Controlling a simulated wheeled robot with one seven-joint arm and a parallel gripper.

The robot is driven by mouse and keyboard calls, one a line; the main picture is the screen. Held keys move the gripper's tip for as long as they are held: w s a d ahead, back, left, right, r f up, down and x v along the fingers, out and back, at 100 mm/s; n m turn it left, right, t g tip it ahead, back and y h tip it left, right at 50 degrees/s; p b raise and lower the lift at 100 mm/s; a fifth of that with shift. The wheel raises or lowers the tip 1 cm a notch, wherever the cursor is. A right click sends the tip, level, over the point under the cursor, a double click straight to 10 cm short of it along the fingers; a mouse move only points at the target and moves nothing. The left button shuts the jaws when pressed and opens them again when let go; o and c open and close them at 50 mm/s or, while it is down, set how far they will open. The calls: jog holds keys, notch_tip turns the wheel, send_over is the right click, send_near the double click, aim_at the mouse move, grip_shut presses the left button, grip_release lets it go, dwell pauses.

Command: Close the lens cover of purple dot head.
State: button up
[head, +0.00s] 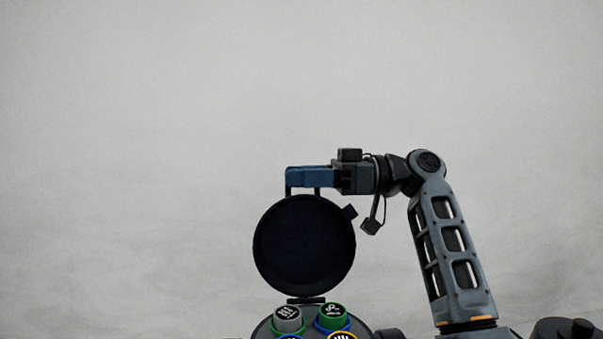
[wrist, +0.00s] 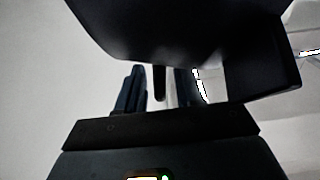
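The dark round lens cover (head: 304,246) stands open and upright in the head view, with a small tab at its upper right. Its hinge (head: 306,300) is at its bottom edge. My gripper (head: 292,178) is just above the cover's top edge, its blue fingers pointing left. In the wrist view, my gripper (wrist: 158,88) has its two fingers apart, with a narrow dark piece between them and space on both sides. A large dark shape, likely the cover, fills the top of that view. No purple dot shows; contact is unclear.
Below the cover, several round icon-marked pieces, including a grey one (head: 288,319) and a green one (head: 331,316), sit on a dark rounded body cut off by the bottom edge. The space above and left of the cover is clear.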

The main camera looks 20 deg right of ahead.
jog(key=shift+a, duration=0.15)
grip_shut()
dwell(0.5)
